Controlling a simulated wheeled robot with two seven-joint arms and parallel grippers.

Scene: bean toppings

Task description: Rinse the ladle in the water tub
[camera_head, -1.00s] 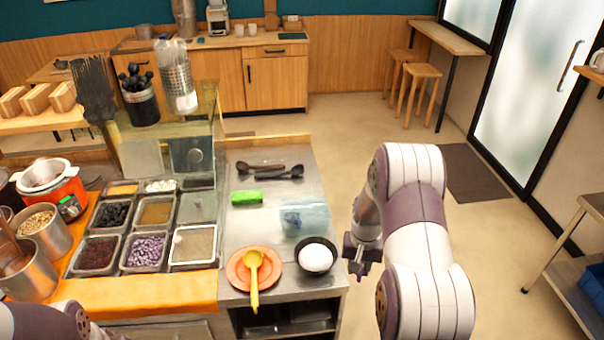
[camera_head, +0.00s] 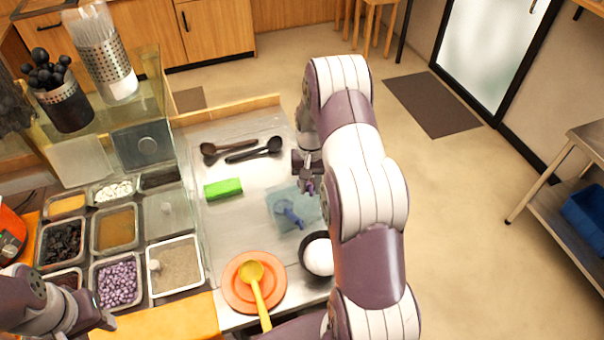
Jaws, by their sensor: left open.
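A clear, bluish water tub (camera_head: 275,198) stands on the steel counter, with a small blue scoop-like item (camera_head: 289,213) showing inside it. A yellow ladle (camera_head: 252,273) lies on an orange plate (camera_head: 236,300), its handle reaching over the front edge. A brown ladle (camera_head: 228,147) and a black ladle (camera_head: 256,150) lie at the back of the counter. My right gripper (camera_head: 309,186) hangs just beyond the tub's back right side; its finger gap is unclear. My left gripper (camera_head: 106,320) is open at the lower left, near the front edge of the topping trays.
A green block (camera_head: 222,188) lies left of the tub. A dark bowl with a white round item (camera_head: 320,257) sits between the plate and my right arm. Topping trays (camera_head: 178,266) fill the left side. Utensil holders (camera_head: 64,104) stand on the glass shelf.

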